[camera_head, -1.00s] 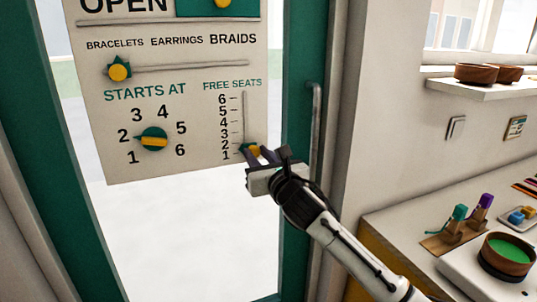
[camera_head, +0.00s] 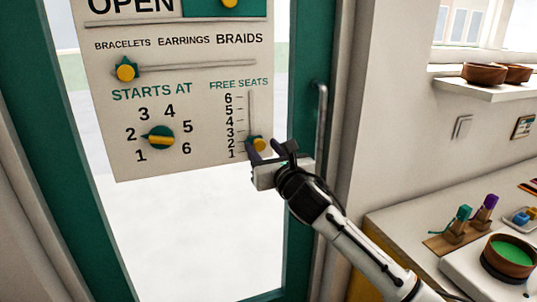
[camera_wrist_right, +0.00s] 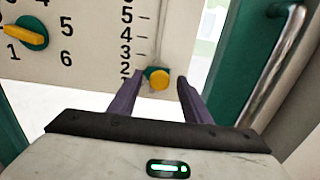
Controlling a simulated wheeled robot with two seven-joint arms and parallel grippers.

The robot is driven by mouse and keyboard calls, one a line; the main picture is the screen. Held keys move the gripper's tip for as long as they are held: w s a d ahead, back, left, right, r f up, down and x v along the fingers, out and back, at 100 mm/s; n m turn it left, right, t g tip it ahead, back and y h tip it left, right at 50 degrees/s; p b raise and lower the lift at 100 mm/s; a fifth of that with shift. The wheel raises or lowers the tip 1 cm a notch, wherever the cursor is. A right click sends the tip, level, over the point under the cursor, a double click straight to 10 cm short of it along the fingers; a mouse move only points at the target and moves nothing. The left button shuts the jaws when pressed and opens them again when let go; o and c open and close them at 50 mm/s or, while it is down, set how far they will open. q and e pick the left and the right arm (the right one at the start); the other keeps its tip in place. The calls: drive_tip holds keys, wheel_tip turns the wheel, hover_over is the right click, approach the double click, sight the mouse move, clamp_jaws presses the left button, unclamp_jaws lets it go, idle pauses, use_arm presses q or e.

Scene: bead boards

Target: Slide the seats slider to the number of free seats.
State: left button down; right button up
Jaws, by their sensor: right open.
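The free seats slider has a yellow knob on a green base (camera_head: 258,143) in a vertical slot on the sign (camera_head: 200,165). The knob also shows in the right wrist view (camera_wrist_right: 158,79). It stands low on the scale, about level with the 2. My right gripper (camera_head: 267,150) is open at the knob; its two dark fingers lie either side of it in the right wrist view (camera_wrist_right: 155,90), with gaps showing between. The head view partly hides the knob's lower side. My left gripper is not in view.
Also on the sign are a yellow starts-at dial (camera_head: 158,138) and a braids slider (camera_head: 126,71). A vertical door handle (camera_head: 321,125) stands just right of my gripper.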

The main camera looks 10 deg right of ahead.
drive_tip(key=s+d, duration=0.1)
drive_tip(key=s, duration=0.9)
drive_tip(key=shift+f, duration=0.1)
drive_tip(key=s+a+f+m+g, duration=0.15)
drive_tip(key=s+f+m, duration=0.3)
drive_tip(key=f, duration=0.45)
drive_tip(key=s+f+m+g+y, duration=0.1)
drive_tip(key=s+f+m+g, duration=0.15)
drive_tip(key=f+m, duration=0.45)
drive_tip(key=s+a+f+m+g, duration=0.1)
drive_tip(key=s+f+m, duration=0.35)
drive_tip(key=f, duration=0.55)
drive_tip(key=s+d+f+m+g, duration=0.1)
drive_tip(key=s+f+m+g, duration=0.1)
drive_tip(key=s+f+m, duration=0.7)
drive_tip(key=s+d+f+m+g, duration=0.1)
drive_tip(key=s+f+m+g, duration=0.1)
drive_tip(key=s+f+m, duration=0.7)
drive_tip(key=s+m, duration=0.1)
drive_tip(key=s, duration=0.3)
drive_tip(key=shift+s+d+h, duration=0.4)
